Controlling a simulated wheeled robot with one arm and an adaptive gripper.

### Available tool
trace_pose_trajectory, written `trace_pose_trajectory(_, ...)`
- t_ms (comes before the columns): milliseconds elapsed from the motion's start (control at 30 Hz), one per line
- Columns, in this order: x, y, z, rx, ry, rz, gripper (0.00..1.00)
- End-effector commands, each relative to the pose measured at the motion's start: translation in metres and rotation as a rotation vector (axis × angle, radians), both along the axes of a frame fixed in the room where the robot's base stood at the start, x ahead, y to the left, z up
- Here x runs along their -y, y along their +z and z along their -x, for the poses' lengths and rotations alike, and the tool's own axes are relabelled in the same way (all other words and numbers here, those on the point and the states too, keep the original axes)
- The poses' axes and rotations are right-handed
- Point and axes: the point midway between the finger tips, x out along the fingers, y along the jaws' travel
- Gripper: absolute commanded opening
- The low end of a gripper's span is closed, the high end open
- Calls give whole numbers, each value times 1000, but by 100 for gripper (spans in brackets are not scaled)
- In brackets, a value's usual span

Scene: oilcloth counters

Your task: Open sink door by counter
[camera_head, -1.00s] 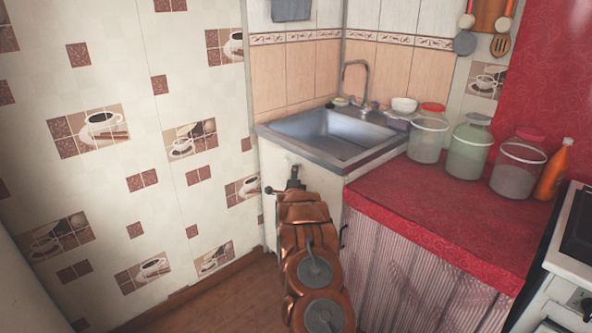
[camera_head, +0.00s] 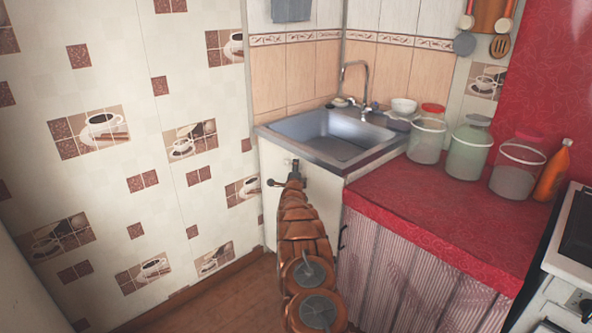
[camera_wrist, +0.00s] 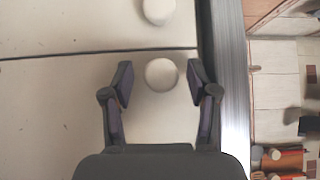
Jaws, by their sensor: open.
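The white sink cabinet (camera_head: 325,207) stands under the metal sink, left of the red counter. In the wrist view a dark seam parts two pale doors. The sink door by the counter (camera_wrist: 50,115) is the lower panel there and looks shut. Its round white knob (camera_wrist: 161,74) lies between my gripper's fingertips (camera_wrist: 160,84), with gaps on both sides. My gripper is open and also shows small at the cabinet's upper front in the head view (camera_head: 289,177). The other door (camera_wrist: 60,28) has its own knob (camera_wrist: 158,10). My arm hides part of the cabinet front.
The metal sink (camera_head: 330,137) sits on top, its rim close beside my gripper in the wrist view (camera_wrist: 229,80). The red counter (camera_head: 440,205) with several jars adjoins on the right. A tiled wall (camera_head: 130,150) stands at left. Wooden floor (camera_head: 235,300) is clear.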

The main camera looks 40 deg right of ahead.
Motion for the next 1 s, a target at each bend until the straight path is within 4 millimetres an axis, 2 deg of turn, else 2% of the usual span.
trace_pose_trajectory(700,7,1,-8,-1,2,1,59)
trace_pose_trajectory(1000,7,1,-7,-1,2,1,28)
